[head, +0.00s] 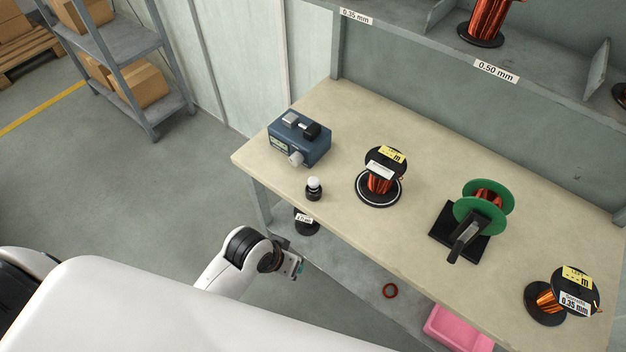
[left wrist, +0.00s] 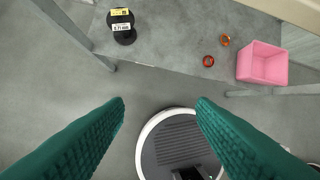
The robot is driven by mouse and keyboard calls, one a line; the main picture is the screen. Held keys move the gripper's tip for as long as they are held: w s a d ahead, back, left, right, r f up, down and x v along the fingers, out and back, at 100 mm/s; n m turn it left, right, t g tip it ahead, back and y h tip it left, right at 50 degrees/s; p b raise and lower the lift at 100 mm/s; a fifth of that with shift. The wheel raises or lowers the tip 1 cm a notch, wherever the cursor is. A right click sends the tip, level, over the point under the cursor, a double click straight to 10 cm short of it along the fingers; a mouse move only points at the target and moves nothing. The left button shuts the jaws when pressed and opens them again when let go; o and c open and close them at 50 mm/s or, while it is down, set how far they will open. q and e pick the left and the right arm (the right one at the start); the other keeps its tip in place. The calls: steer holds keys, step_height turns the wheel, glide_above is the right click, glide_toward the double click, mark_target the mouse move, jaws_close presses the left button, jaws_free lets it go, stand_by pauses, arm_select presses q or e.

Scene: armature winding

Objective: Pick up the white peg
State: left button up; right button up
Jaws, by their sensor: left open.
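The white peg (head: 314,182) shows as a small white rounded top standing upright in a dark base, near the front edge of the workbench in the head view. My left gripper (head: 297,266) is below and in front of the bench edge, apart from the peg. In the left wrist view its two teal fingers (left wrist: 161,102) are spread wide with nothing between them. That view looks down at the floor and lower shelf, and the peg is not in it. My right gripper is not in view.
The workbench (head: 340,112) carries a blue device (head: 299,138), a copper spool on a round stand (head: 378,190), a green spool holder (head: 468,213) and another spool (head: 562,296). Below, a shelf (left wrist: 165,52) holds a dark spool (left wrist: 122,26), rings and a pink bin (left wrist: 262,63).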

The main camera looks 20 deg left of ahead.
arm_select(q)
steer(key=w+d+r+h, duration=0.2)
steer(key=w+d+r, duration=0.35)
steer(key=r, duration=0.25)
steer(key=n+g+y, duration=0.3)
steer(key=n+y, duration=0.1)
steer(key=n, duration=0.4)
glide_toward(314, 180)
steer(key=f+p, duration=0.1)
steer(key=f, duration=0.3)
steer(key=shift+w+d+f+p, duration=0.1)
steer(key=shift+w+f+p, duration=0.1)
steer(key=shift+f+p, duration=0.15)
steer(key=f, duration=0.2)
steer(key=f+p, duration=0.1)
steer(key=f, duration=0.1)
steer(key=shift+s+a, duration=0.1)
steer(key=shift+a, duration=0.15)
steer(key=shift+f, duration=0.65)
steer(key=c, duration=1.1)
